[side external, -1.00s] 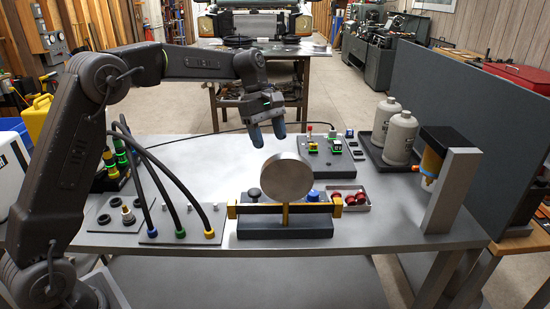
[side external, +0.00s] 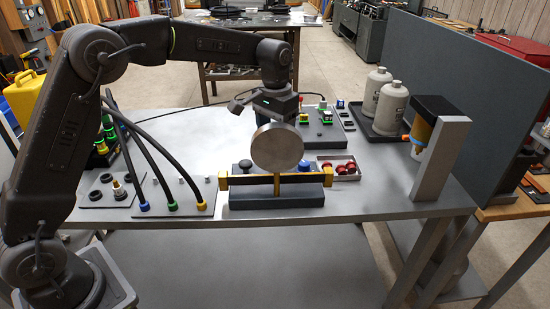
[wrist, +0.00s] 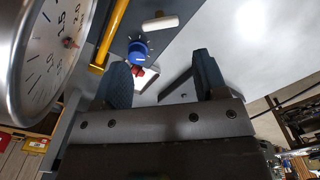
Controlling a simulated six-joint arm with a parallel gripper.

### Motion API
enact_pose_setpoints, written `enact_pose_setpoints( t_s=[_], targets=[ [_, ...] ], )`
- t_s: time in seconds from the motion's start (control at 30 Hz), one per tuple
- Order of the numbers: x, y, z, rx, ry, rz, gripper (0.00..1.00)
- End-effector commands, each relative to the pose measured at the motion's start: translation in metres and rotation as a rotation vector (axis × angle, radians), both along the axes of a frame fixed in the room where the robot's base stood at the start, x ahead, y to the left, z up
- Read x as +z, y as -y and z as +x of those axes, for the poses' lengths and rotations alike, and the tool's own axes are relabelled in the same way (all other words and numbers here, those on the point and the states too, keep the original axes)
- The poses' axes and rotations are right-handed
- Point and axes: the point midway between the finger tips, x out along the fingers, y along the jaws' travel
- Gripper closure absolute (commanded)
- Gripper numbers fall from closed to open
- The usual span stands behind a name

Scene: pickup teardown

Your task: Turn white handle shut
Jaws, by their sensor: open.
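The white handle (wrist: 160,22) is a short white bar near the top of the wrist view. It lies crosswise on a dark grey block, just above a blue knob (wrist: 138,50). My gripper (wrist: 163,80) is open, with two dark ridged fingers and nothing held between them. The handle is beyond the fingertips and apart from them. In the side external view my gripper (side external: 274,104) is behind the round gauge (side external: 277,147), which hides its fingertips. I cannot make out the white handle in that view.
The gauge face (wrist: 45,50) is close at the left of the wrist view, beside a yellow pipe (wrist: 112,35). A tray of red parts (side external: 338,168) and a switch panel (side external: 322,128) stand nearby.

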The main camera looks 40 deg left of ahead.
Motion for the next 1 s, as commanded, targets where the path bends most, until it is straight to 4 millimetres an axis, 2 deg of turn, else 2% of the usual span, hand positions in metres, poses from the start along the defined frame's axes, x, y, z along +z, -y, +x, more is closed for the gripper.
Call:
enact_pose_setpoints(
  t_s=[0.03, 0.2, 0.4, 0.6, 0.87, 1.0],
  targets=[
    [-0.012, 0.000, -0.001, 0.001, -0.005, 0.000, 0.34],
    [-0.047, 0.000, -0.001, 0.002, -0.005, 0.000, 0.34],
    [-0.075, 0.000, 0.000, 0.002, -0.001, -0.001, 0.34],
    [-0.087, 0.000, 0.000, 0.002, 0.000, -0.001, 0.34],
    [-0.088, 0.000, 0.000, 0.002, 0.000, -0.001, 0.34],
    [-0.088, 0.000, 0.000, 0.002, 0.000, -0.001, 0.46]
  ],
)
